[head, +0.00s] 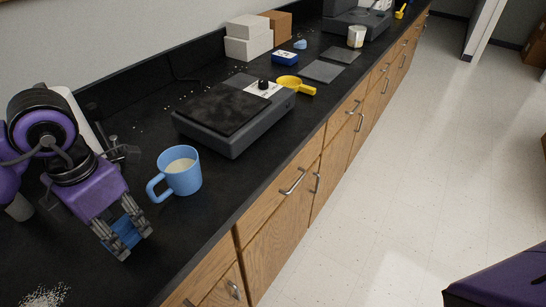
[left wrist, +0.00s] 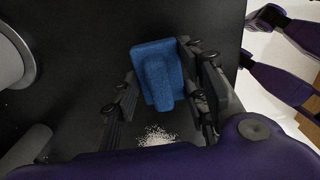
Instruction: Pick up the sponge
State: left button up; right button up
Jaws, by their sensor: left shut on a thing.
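The sponge (head: 124,232) is a blue block between the fingers of my left gripper (head: 124,236) in the head view, over the near left part of the black counter. The left wrist view shows the blue sponge (left wrist: 157,74) in front of the left gripper (left wrist: 160,100), with dark fingers on both sides of it. The left gripper is shut on the sponge. The fingers hide part of it, and I cannot tell whether it touches the counter. My right gripper is not in the head view.
A blue mug (head: 183,172) with pale contents stands just right of the left gripper. Beyond it are a dark hotplate-like device (head: 232,118) and a yellow scoop (head: 295,86). White granules (head: 42,297) lie at the near left. The counter's front edge runs along the right.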

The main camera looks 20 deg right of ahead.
pick_arm(q)
jog(key=s+d+r, duration=0.9)
jog(key=s+r, duration=0.1)
jog(key=s, duration=0.1)
jog(key=shift+r, duration=0.15)
jog(key=o, duration=0.5)
jog(key=shift+w, duration=0.1)
jog(key=c, duration=0.4)
